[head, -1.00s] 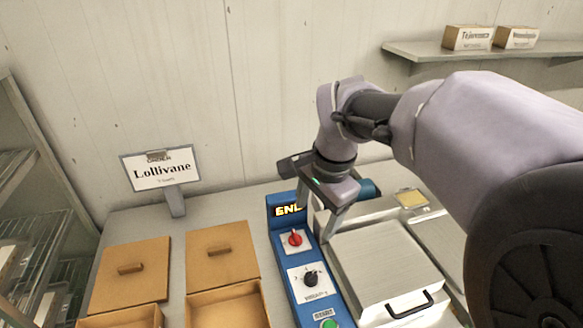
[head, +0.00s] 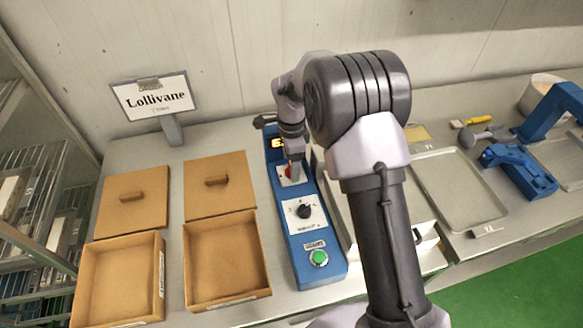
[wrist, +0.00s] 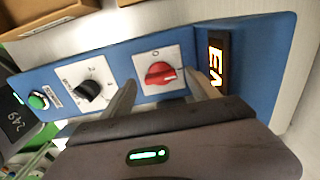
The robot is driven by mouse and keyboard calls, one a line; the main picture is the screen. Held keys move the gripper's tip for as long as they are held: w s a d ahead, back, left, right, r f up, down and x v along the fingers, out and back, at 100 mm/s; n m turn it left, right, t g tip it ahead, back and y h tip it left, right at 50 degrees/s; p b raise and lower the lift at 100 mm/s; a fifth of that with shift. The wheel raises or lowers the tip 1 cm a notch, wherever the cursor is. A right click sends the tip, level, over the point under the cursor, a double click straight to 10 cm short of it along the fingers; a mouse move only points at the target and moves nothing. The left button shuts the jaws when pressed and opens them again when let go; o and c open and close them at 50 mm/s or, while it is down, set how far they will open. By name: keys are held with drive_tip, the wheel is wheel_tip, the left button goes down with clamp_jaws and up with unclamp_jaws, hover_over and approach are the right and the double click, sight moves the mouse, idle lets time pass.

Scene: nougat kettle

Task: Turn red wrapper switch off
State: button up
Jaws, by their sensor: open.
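The red rotary switch (wrist: 160,73) sits on a white plate marked 0 at its upper edge, on the blue control panel (wrist: 215,40). In the wrist view its pointer line points to the right, toward the lit display, not at the 0. My gripper (wrist: 160,92) is open, with one finger on each side of the red knob; contact cannot be told. In the head view my gripper (head: 293,170) hangs over the panel and mostly hides the red switch (head: 286,172).
A black dial (head: 304,211) and a green button (head: 318,258) lie nearer on the same panel. Open wooden boxes (head: 228,262) and lids (head: 218,183) stand left. A lit display (wrist: 217,62) adjoins the switch. A metal tray (head: 460,190) lies right.

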drive_tip(key=shift+f, duration=0.75)
drive_tip(key=shift+c, duration=0.4)
drive_tip(key=c, duration=1.3)
